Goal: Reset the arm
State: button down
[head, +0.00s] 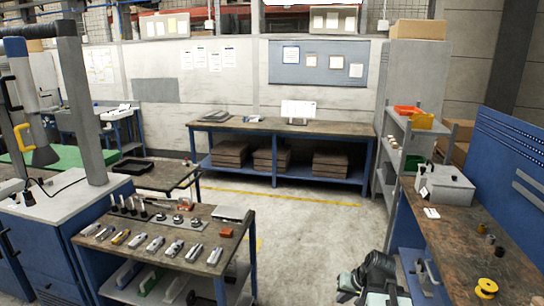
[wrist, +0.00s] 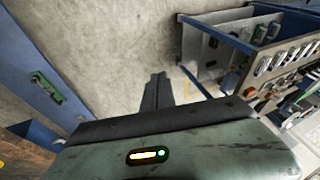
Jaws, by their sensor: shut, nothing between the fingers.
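My gripper (wrist: 158,78) shows in the wrist view with its two dark fingers together and nothing between them. It points out over bare grey floor, apart from the benches. In the head view part of my dark arm (head: 375,275) shows at the bottom, right of centre; the fingertips cannot be made out there. No microscope is clearly identifiable. A pale upright device with a yellow handle (head: 22,137) stands at the far left of the head view, cut off by the edge.
A tool cart (head: 195,262) with several tools stands left of centre; it also shows at upper right in the wrist view (wrist: 238,45). A workbench (head: 460,240) with a grey box (head: 447,186) and yellow spool (head: 487,287) stands right. The floor (head: 310,225) between is clear.

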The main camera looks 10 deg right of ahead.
jog(key=a+f+n+g+b, duration=0.2)
jog(key=a+f+n+g, duration=0.15)
jog(key=a, duration=1.45)
jog(key=shift+s+d+f+g+h, duration=0.2)
jog(key=shift+s+h, duration=0.15)
jog(key=shift+s, duration=0.45)
jog(key=shift+s+d+f+g+h, duration=0.15)
jog(key=shift+s+h, duration=0.25)
jog(key=shift+s, duration=0.45)
jog(key=shift+s+d+f+g+h, duration=0.1)
jog(key=shift+s+d+g+h, duration=0.2)
jog(key=shift+s, duration=0.5)
